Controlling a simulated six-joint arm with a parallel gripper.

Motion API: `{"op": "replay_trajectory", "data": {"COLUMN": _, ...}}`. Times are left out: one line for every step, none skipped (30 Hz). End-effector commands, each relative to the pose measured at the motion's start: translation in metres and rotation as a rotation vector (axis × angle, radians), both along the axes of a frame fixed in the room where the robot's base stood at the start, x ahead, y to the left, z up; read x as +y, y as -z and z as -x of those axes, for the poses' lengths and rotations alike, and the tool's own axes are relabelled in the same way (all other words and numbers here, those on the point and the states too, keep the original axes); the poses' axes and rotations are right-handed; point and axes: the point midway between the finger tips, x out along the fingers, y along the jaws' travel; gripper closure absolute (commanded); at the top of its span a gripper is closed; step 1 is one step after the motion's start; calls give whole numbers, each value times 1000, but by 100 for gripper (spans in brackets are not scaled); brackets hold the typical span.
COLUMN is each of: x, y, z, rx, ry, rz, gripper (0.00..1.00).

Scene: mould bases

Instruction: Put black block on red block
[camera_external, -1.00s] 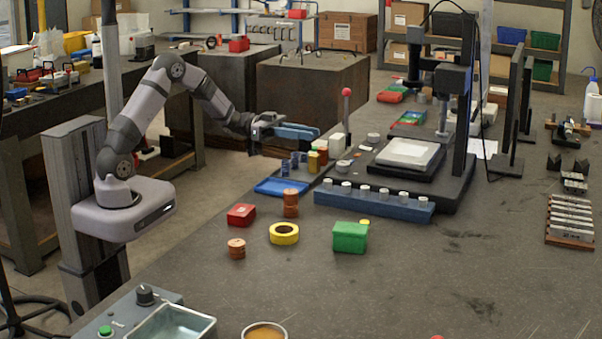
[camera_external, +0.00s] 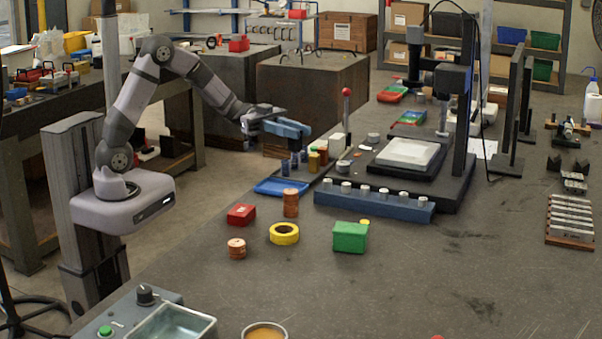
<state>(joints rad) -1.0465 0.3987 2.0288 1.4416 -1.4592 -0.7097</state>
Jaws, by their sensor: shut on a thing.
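A red block (camera_external: 241,215) lies on the dark grey bench, left of a copper-coloured cylinder stack. My gripper (camera_external: 302,131) is in the air above the bench's far left edge, behind and to the right of the red block and well apart from it. Its long blue jaws point right. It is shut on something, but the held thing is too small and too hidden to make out. I cannot pick out a black block on the bench.
A blue tray (camera_external: 283,187), a yellow ring (camera_external: 284,233), a green block (camera_external: 350,237) and a copper cylinder (camera_external: 237,249) surround the red block. A blue rail (camera_external: 374,204) with white pegs and a dark press stand (camera_external: 464,130) are to the right.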

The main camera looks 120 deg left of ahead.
Motion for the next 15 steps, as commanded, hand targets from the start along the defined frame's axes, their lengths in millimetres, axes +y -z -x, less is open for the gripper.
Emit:
{"op": "replay_trajectory", "data": {"x": -22, "y": 2, "z": 6, "rx": 0, "ry": 49, "rz": 3, "gripper": 100}}
{"op": "replay_trajectory", "data": {"x": -35, "y": 4, "z": 10, "rx": -1, "ry": 79, "rz": 4, "gripper": 100}}
{"op": "replay_trajectory", "data": {"x": -50, "y": 8, "z": 17, "rx": 0, "ry": 118, "rz": 3, "gripper": 100}}
{"op": "replay_trajectory", "data": {"x": -61, "y": 11, "z": 22, "rx": 0, "ry": 145, "rz": 4, "gripper": 100}}
{"op": "replay_trajectory", "data": {"x": -71, "y": 14, "z": 28, "rx": -1, "ry": 172, "rz": 5, "gripper": 100}}
{"op": "replay_trajectory", "data": {"x": -83, "y": 18, "z": 36, "rx": -1, "ry": 205, "rz": 5, "gripper": 100}}
{"op": "replay_trajectory", "data": {"x": -92, "y": 21, "z": 41, "rx": -1, "ry": 230, "rz": 4, "gripper": 100}}
{"op": "replay_trajectory", "data": {"x": -100, "y": 24, "z": 46, "rx": 0, "ry": 254, "rz": 4, "gripper": 100}}
{"op": "replay_trajectory", "data": {"x": -109, "y": 26, "z": 53, "rx": -2, "ry": 283, "rz": 4, "gripper": 100}}
{"op": "replay_trajectory", "data": {"x": -116, "y": 27, "z": 57, "rx": -1, "ry": 305, "rz": 3, "gripper": 100}}
{"op": "replay_trajectory", "data": {"x": -122, "y": 28, "z": 62, "rx": -2, "ry": 324, "rz": 2, "gripper": 100}}
{"op": "replay_trajectory", "data": {"x": -129, "y": 28, "z": 67, "rx": -4, "ry": 348, "rz": 2, "gripper": 100}}
{"op": "replay_trajectory", "data": {"x": -133, "y": 29, "z": 70, "rx": -2, "ry": 366, "rz": 1, "gripper": 100}}
{"op": "replay_trajectory", "data": {"x": -137, "y": 29, "z": 73, "rx": -2, "ry": 380, "rz": 2, "gripper": 100}}
{"op": "replay_trajectory", "data": {"x": -141, "y": 26, "z": 77, "rx": -3, "ry": 401, "rz": 1, "gripper": 100}}
